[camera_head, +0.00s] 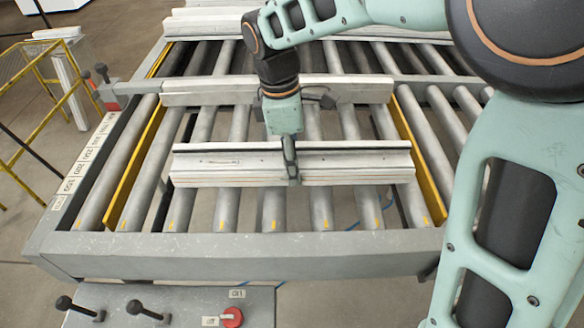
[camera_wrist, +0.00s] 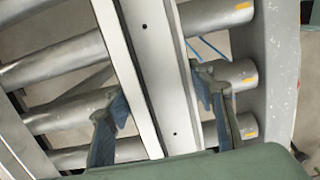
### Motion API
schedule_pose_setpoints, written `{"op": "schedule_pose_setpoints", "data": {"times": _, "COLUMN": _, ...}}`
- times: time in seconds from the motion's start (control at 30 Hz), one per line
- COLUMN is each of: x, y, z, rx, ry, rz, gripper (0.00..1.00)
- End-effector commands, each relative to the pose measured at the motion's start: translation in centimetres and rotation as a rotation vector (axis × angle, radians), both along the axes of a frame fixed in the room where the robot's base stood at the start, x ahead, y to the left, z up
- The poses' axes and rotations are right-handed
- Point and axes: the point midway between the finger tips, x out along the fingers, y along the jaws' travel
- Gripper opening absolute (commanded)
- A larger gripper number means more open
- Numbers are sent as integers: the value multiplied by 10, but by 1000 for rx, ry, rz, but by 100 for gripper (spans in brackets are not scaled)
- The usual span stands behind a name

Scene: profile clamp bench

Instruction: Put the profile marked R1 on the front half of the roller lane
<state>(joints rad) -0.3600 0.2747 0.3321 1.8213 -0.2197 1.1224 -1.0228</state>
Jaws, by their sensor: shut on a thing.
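A long pale grey profile (camera_head: 355,163) lies crosswise over the front half of the roller lane (camera_head: 273,215). A small label on its front face is too small to read, so I cannot tell whether it says R1. My gripper (camera_head: 291,165) points down and is shut on this profile near its middle. In the wrist view the profile (camera_wrist: 152,60) runs between the two fingers of my gripper (camera_wrist: 163,97), with rollers below. I cannot tell whether the profile touches the rollers or hangs just above them.
A second pale profile (camera_head: 355,90) lies crosswise farther back, behind my gripper. Yellow guide rails (camera_head: 418,155) flank the lane. A grey frame beam (camera_head: 330,245) closes the front. A control panel with black levers and a red knob (camera_head: 232,317) stands before it.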

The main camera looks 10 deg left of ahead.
Motion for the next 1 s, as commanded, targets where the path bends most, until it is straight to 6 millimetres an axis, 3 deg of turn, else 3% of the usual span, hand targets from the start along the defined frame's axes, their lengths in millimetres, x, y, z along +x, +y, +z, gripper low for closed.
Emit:
{"op": "schedule_pose_setpoints", "data": {"times": 0.07, "x": 1, "y": -1, "z": -9, "rx": 1, "ry": -3, "rz": 0, "gripper": 0}}
{"op": "schedule_pose_setpoints", "data": {"times": 0.47, "x": 1, "y": -1, "z": -11, "rx": 0, "ry": -2, "rz": 1, "gripper": 0}}
{"op": "schedule_pose_setpoints", "data": {"times": 0.5, "x": 1, "y": -1, "z": -12, "rx": 0, "ry": 0, "rz": 1, "gripper": 51}}
{"op": "schedule_pose_setpoints", "data": {"times": 0.67, "x": 1, "y": -1, "z": -12, "rx": 0, "ry": -1, "rz": 1, "gripper": 68}}
{"op": "schedule_pose_setpoints", "data": {"times": 1.0, "x": 1, "y": -1, "z": -6, "rx": 1, "ry": -2, "rz": 1, "gripper": 68}}
